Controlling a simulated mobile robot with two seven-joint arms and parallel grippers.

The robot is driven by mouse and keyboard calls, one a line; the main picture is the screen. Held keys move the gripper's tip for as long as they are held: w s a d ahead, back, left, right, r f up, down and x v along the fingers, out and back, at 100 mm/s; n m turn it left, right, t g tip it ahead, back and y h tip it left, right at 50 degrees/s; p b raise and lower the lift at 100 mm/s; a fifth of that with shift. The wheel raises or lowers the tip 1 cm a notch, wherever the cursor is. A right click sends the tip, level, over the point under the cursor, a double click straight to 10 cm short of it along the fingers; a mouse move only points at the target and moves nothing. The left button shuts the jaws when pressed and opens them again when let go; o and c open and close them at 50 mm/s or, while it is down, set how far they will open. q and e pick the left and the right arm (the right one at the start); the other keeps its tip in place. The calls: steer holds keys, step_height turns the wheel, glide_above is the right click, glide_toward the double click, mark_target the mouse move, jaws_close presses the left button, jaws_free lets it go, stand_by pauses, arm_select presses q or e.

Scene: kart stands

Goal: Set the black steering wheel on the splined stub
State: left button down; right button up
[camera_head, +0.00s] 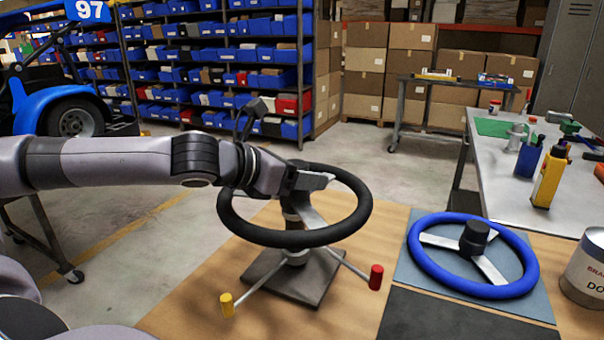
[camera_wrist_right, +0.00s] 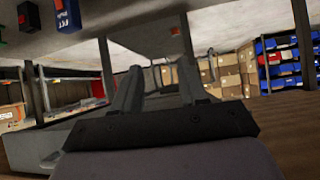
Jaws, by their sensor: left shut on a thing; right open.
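The black steering wheel (camera_head: 296,239) is roughly level above a stand with a dark square base plate (camera_head: 262,270). My left gripper (camera_head: 318,181) is shut on the wheel, reaching over its far side; the exact grip spot is partly hidden. The wheel's hub lines up closely with the stand's post (camera_head: 295,257). The splined stub is hidden behind the wheel, so I cannot tell whether the hub sits on it. Stalks with a yellow knob (camera_head: 227,305) and a red knob (camera_head: 376,277) stick out below the wheel. My right gripper (camera_wrist_right: 160,85) is open and empty in the right wrist view.
A blue steering wheel (camera_head: 430,275) lies on a grey-blue mat (camera_head: 535,302) to the right, beside a can (camera_head: 584,270). A dark mat (camera_head: 430,318) lies in front. A grey workbench (camera_head: 490,185) with bottles and tools stands at right. The wooden surface left of the stand is clear.

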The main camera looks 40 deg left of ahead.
arm_select(q)
steer(key=shift+f+b, duration=0.35)
steer(key=shift+f, duration=0.1)
steer(key=c, duration=0.6)
jaws_free()
steer(key=shift+c, duration=0.2)
steer(key=shift+f, duration=0.2)
steer(key=shift+v, duration=1.3)
steer(key=p+v, duration=0.1)
steer(key=v, duration=0.7)
steer(key=shift+s+r, duration=0.2)
steer(key=shift+r, duration=0.1)
